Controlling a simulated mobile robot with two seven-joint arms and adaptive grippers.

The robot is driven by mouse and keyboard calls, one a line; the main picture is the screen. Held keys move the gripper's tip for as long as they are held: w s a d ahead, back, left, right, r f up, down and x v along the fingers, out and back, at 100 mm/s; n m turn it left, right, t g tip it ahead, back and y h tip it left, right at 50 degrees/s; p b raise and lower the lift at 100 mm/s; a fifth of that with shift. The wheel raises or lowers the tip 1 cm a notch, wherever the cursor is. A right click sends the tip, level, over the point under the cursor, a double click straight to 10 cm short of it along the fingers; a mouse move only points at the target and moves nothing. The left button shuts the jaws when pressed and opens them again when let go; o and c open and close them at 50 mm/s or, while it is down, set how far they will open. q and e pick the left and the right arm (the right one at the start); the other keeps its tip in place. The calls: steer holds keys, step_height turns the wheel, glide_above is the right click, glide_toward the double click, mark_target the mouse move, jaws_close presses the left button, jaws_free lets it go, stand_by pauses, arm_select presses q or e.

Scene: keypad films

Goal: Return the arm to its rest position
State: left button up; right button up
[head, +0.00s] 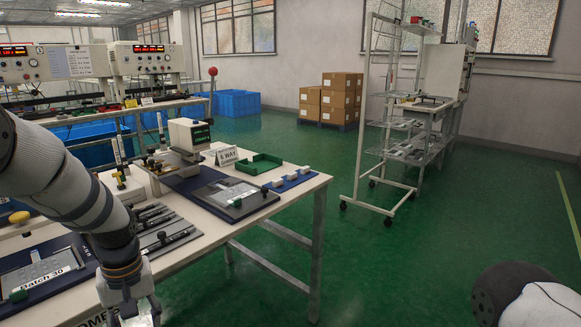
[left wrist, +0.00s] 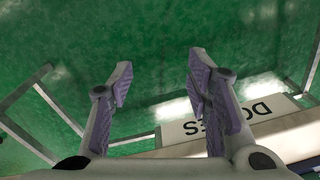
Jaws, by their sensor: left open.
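My left arm (head: 75,195) comes in from the left in the head view and hangs down in front of the workbench (head: 285,208). Its gripper (head: 138,318) is at the bottom edge of the head view, where the fingertips are cut off. In the left wrist view the left gripper (left wrist: 160,85) is open and empty, its two purple-padded fingers wide apart over the green floor. The bench's front edge with a white lettered label (left wrist: 205,125) lies beside and behind the right finger. My right arm (head: 530,295) shows only in part at the lower right; its gripper is out of view.
On the bench are a "Batch 30" board (head: 45,275), a dark plate fixture (head: 225,195), a green tray (head: 260,164), a blue strip with pale blocks (head: 292,179) and a "6 WAY" sign (head: 227,156). A wire rack (head: 405,125) stands beyond. The floor (head: 400,260) between is clear.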

arm_select(q)
steer(key=s+d+f+m+g, duration=0.1)
steer(key=s+d+f+m, duration=0.25)
steer(key=s+f, duration=1.3)
steer(key=s+d+r+m+g, duration=0.1)
steer(key=s+d+m, duration=0.1)
steer(key=s, duration=2.2)
steer(key=shift+s+d+m+h+p, duration=0.3)
steer(key=shift+s+d+m+h, duration=0.1)
steer(key=shift+d, duration=0.25)
